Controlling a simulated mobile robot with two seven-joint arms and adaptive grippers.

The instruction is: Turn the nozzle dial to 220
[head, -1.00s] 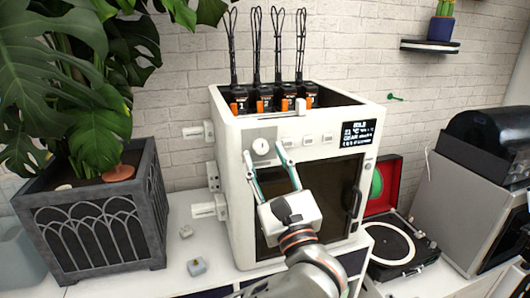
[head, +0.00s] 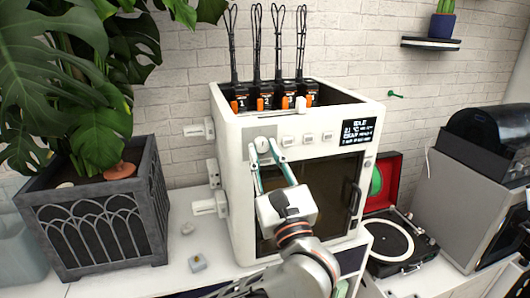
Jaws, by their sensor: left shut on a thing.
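The white 3D printer (head: 235,190) stands on the white cabinet top. Its nozzle dial (head: 262,143) is a small round white knob on a grey plate at the upper left of the front. My left gripper (head: 264,149) reaches up from below, its two teal fingers one on each side of the dial, shut on it. The fingertips partly hide the dial's edge, and its setting is too small to read. The black display (head: 359,131) at the upper right of the front shows small white text that I cannot read surely. My right gripper is not in view.
Several small buttons (head: 308,138) sit right of the dial. The dark door (head: 325,195) is closed. A planter (head: 95,220) stands at left, a record player (head: 395,247) at right. Small blocks (head: 197,263) lie on the cabinet top left of the printer.

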